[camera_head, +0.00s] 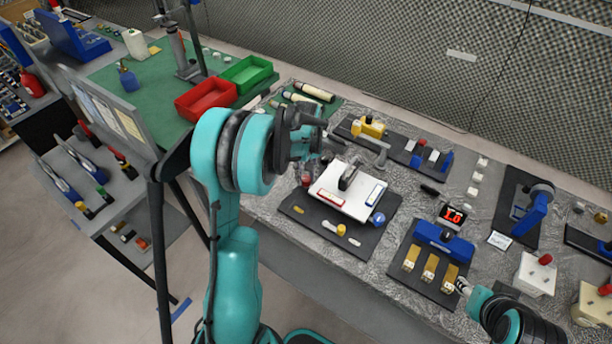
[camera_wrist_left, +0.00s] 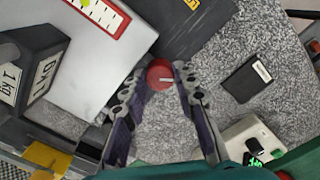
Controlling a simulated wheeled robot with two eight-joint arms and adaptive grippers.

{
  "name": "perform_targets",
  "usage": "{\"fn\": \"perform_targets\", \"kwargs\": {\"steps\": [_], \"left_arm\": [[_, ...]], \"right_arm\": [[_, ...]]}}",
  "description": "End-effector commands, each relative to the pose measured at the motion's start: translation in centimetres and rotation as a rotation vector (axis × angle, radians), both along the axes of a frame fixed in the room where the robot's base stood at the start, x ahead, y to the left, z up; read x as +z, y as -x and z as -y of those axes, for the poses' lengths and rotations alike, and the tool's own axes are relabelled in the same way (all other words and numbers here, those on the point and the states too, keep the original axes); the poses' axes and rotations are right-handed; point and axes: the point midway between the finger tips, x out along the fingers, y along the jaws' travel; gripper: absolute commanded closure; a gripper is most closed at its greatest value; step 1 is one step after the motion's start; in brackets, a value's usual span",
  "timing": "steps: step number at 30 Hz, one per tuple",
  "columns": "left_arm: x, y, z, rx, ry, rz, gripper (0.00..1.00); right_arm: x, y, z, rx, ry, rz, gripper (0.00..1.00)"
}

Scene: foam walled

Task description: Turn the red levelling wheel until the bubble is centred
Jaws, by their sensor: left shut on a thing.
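The red levelling wheel (camera_wrist_left: 160,74) sits between the two fingertips of my left gripper (camera_wrist_left: 157,72), which is shut on it. A pale mark shows on the wheel's face. In the head view the wheel (camera_head: 306,181) is at the left corner of the white levelling plate (camera_head: 360,206), below my left gripper (camera_head: 307,170). A yellow-green bubble (camera_wrist_left: 86,3) shows at the wrist view's top edge, where the vial is cut off. My right gripper (camera_head: 464,287) is at lower right; its jaws are unclear.
A dark weight block (camera_wrist_left: 40,75) stands on the plate. The plate rests on a black mat (camera_head: 310,215) with small yellow and white pieces. A blue fixture with brass pieces (camera_head: 430,268) is to the right. Red (camera_head: 206,98) and green (camera_head: 247,74) trays stand behind left.

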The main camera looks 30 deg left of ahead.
Motion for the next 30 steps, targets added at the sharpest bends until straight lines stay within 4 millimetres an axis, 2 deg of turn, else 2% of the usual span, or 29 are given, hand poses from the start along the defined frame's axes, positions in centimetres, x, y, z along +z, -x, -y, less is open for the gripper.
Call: {"fn": "perform_targets", "kwargs": {"steps": [9, 10, 12, 23, 26, 30], "left_arm": [[0.0, 0.0, 0.0, 0.000, -0.001, 0.001, 1.00], [0.0, 0.0, 0.0, 0.000, -0.001, 0.001, 0.67], [0.0, 0.0, 0.0, 0.000, -0.001, 0.001, 0.51], [0.2, 0.0, 0.0, 0.000, 0.000, 0.000, 0.51], [1.1, 0.0, 0.0, 0.000, 0.000, 0.000, 0.51], [3.2, 0.0, 0.0, 0.000, 0.000, 0.000, 0.51]], "right_arm": [[0.0, 0.0, 0.0, 0.000, 0.000, 0.000, 0.60], [0.0, 0.0, 0.0, 0.000, 0.000, 0.000, 0.60], [0.0, 0.0, 0.0, 0.000, 0.000, 0.000, 0.60], [0.0, 0.0, 0.0, 0.000, 0.000, 0.000, 0.60], [0.0, 0.0, 0.0, 0.000, 0.000, 0.000, 0.60], [0.0, 0.0, 0.0, 0.000, 0.000, 0.000, 0.60]]}}
